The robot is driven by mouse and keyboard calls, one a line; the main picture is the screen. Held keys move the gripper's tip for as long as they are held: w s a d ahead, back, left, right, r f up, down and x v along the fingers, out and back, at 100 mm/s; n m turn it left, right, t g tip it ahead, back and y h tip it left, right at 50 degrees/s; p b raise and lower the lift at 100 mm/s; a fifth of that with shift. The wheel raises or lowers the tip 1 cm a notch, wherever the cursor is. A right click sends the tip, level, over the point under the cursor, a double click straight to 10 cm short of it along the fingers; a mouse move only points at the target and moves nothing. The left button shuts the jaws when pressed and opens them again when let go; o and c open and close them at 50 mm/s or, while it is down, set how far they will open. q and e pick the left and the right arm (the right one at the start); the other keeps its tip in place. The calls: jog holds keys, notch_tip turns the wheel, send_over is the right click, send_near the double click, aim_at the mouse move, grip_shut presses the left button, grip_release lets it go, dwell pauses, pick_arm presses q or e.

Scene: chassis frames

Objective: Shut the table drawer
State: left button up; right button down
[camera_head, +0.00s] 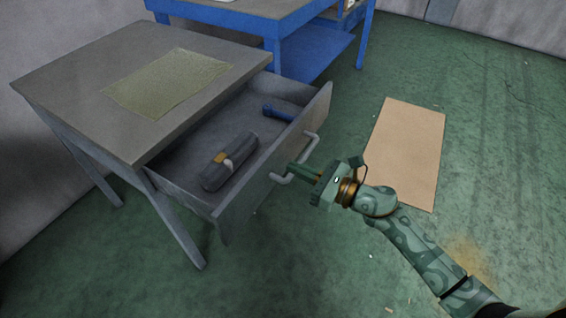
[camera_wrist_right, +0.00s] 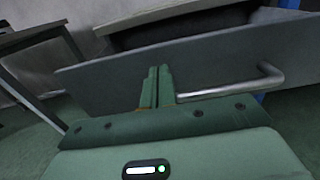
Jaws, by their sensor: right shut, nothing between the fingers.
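The grey table (camera_head: 100,60) stands at the left with its drawer (camera_head: 275,165) pulled well out. The drawer holds a dark rolled bundle (camera_head: 222,165) with a tan band and a blue cylindrical object (camera_head: 280,112). A metal bar handle (camera_head: 300,160) is on the drawer front; it also shows in the right wrist view (camera_wrist_right: 235,89). My right gripper (camera_head: 293,168) is shut and empty, its fingertips at the drawer front by the handle. In the right wrist view the shut fingers (camera_wrist_right: 157,75) point at the front panel (camera_wrist_right: 210,70). I cannot tell whether they touch it. My left gripper is not in view.
A yellowish mat (camera_head: 165,82) lies on the tabletop. A blue workbench (camera_head: 300,30) stands behind the table. A flat tan sheet (camera_head: 405,150) lies on the green floor at the right. The floor in front of the drawer is mostly clear.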

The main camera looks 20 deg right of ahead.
aim_at(272, 158)
jog(key=x, duration=0.3)
jog(key=shift+w+a, duration=0.2)
jog(key=shift+w, duration=0.05)
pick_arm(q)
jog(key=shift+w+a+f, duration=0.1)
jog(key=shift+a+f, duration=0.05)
pick_arm(e)
jog(key=shift+w+a, duration=0.2)
jog(key=shift+w, duration=0.05)
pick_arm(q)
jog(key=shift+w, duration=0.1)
